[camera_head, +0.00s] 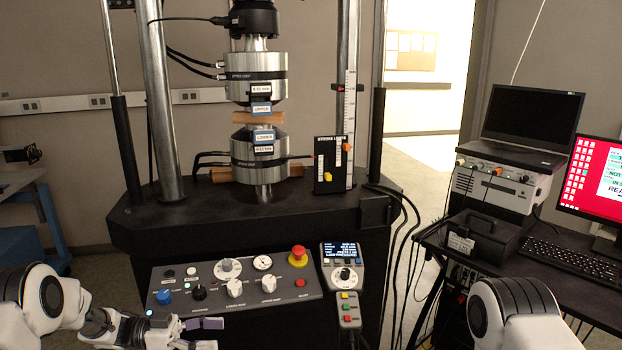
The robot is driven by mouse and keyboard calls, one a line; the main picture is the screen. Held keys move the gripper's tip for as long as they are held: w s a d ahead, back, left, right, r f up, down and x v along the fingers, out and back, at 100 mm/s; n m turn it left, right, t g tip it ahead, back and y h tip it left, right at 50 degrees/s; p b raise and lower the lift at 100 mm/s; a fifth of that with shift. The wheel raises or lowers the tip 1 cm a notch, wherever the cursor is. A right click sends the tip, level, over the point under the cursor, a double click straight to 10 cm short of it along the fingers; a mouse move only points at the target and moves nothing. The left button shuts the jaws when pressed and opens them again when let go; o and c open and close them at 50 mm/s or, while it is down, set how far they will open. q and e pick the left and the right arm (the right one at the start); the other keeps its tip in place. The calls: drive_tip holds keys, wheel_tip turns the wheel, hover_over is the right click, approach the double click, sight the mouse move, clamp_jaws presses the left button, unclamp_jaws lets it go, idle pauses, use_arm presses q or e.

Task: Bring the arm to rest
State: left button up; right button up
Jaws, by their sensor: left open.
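My left arm comes in from the lower left in front of the control panel (215,300). Its gripper (209,334) is at the bottom edge of the head view, below the panel's left half. The fingers are apart and nothing shows between them. The lower part of the gripper is close to the picture's edge. My right arm (510,305) shows only as a white rounded link at the lower right; its gripper is out of view.
The testing machine's upper grip (257,75) and lower grip (258,150) stand behind the panel. A handset (343,260) is right of the panel, near an emergency-stop knob (298,256). Cables (412,235) hang beside the desk (567,265) with a keyboard (570,262) and monitor.

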use_arm(q)
drive_tip(key=s+d+f+n+t+y+p, duration=0.2)
drive_tip(key=d+f+n+t, duration=0.3)
drive_tip(key=d+f+n, duration=0.15)
drive_tip(key=s+f+n+t+y+p, duration=0.1)
drive_tip(key=s+f+n+y, duration=0.6)
drive_tip(key=s+f, duration=0.2)
drive_tip(key=s+a+f+n+g+y, duration=0.1)
drive_tip(key=s+a+g+y, duration=0.1)
drive_tip(key=s, duration=0.6)
drive_tip(key=s+a+f+g+y, duration=0.2)
drive_tip(key=s+a, duration=0.3)
drive_tip(key=s, duration=0.3)
drive_tip(key=s+a+f+n+g+y, duration=0.1)
drive_tip(key=s+a+f+g+y, duration=0.1)
drive_tip(key=s, duration=0.6)
drive_tip(key=a+g+y, duration=0.1)
drive_tip(key=y, duration=0.1)
drive_tip(key=shift+s+a+f+n+y, duration=0.15)
drive_tip(key=shift+s+a+n+y, duration=0.05)
drive_tip(key=shift+a+n+y, duration=0.15)
drive_tip(key=shift+w, duration=0.1)
